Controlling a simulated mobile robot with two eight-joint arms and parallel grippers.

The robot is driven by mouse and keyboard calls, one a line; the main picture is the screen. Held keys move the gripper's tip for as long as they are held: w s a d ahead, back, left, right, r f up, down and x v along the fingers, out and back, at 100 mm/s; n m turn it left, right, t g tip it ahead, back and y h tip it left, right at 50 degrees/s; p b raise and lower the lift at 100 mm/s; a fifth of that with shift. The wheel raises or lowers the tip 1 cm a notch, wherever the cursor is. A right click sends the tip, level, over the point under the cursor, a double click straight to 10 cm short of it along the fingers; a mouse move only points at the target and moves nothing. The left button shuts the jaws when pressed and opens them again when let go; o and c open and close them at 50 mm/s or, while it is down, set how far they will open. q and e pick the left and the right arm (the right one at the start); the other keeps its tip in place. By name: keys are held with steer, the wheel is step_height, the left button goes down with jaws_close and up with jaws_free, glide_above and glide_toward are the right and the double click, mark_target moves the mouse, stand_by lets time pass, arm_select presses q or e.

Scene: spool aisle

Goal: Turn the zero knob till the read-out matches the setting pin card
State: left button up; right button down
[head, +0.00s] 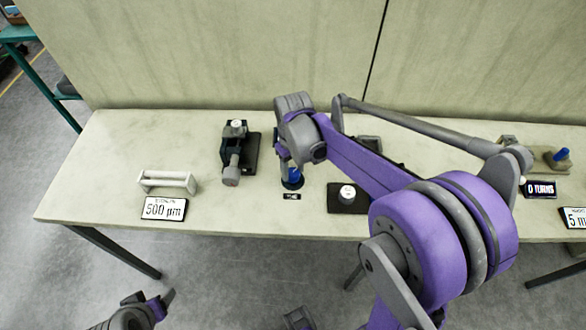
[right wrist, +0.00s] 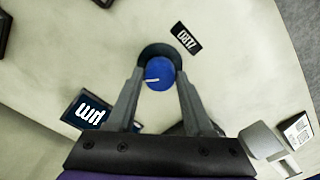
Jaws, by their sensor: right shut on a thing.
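The blue zero knob (right wrist: 160,73) stands on a dark round base, with a white mark on its top. My right gripper (right wrist: 158,78) is shut on it, one finger on each side. In the head view the knob (head: 293,176) shows just under my right gripper (head: 288,172). The read-out (right wrist: 87,110) shows only "µm", upside down; its digits are hidden by a finger. The setting pin card (head: 163,208) reads 500 µm, in front of the pale setting pin (head: 166,181). My left gripper (head: 152,298) is low at the bottom left, off the bench; its opening is unclear.
A small dark label (head: 292,196) lies in front of the knob. A dark-based device (head: 232,150) stands left of it, and a black block with a white knob (head: 347,194) right. A "0 TURNS" display (head: 540,189) is far right. My right arm hides part of the bench.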

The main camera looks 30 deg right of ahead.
mark_target(293, 172)
steer(key=shift+m, duration=0.7)
steer(key=shift+c, duration=1.5)
jaws_free()
step_height(293, 172, up, 11)
steer(key=shift+p, duration=0.4)
steer(key=s+a+f+t+p, duration=0.1)
steer(key=s+a+f+t, duration=0.1)
steer(key=s, duration=0.5)
steer(key=s+a+f+t+p, duration=0.1)
steer(key=s+a+f+t, duration=0.2)
steer(key=s, duration=0.5)
steer(key=shift+s+a+f, duration=0.25)
steer(key=shift+a+f, duration=0.3)
steer(key=shift+a, duration=0.4)
